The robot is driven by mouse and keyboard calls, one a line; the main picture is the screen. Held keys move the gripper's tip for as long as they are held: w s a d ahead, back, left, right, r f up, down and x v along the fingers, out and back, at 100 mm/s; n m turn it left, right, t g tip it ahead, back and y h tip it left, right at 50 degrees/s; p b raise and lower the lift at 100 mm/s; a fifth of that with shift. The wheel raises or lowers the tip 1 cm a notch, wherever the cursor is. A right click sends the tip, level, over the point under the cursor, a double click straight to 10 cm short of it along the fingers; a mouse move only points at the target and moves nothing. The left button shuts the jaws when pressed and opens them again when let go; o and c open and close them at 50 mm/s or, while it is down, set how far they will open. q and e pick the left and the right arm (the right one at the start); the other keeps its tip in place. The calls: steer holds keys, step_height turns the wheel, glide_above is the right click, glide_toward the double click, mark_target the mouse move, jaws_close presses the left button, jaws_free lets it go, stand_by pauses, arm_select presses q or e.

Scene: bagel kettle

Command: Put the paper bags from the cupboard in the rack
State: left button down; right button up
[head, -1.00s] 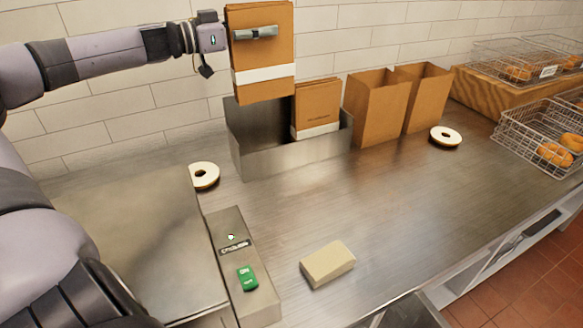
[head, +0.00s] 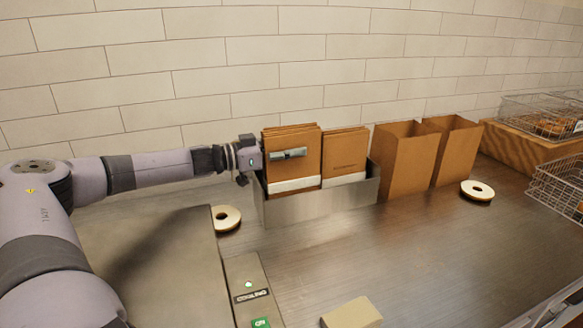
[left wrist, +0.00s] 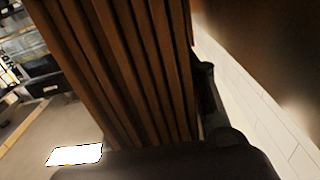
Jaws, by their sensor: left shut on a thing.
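My left gripper (head: 290,154) is shut on a stack of folded brown paper bags (head: 291,173) with a white band near the bottom. The stack is upright, with its lower part inside the left half of the metal rack (head: 318,205). Whether it touches the rack floor is hidden by the front wall. The stack's folded edges fill much of the left wrist view (left wrist: 125,70). A second banded stack of folded bags (head: 345,155) stands in the rack's right half, just beside it. My right gripper is not in view.
Two open paper bags (head: 406,160) (head: 456,152) stand right of the rack. Wire baskets (head: 560,185) are at far right. A tan block (head: 352,313) lies at the front. The middle counter is clear.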

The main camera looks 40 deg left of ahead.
mark_target(291, 161)
arm_select(q)
step_height(291, 161, down, 4)
steer(key=shift+r+b, duration=0.15)
steer(key=shift+b, duration=1.05)
steer(key=shift+r, duration=0.1)
steer(key=c, duration=1.5)
jaws_free()
steer(key=o, duration=0.5)
steer(key=shift+c, duration=0.2)
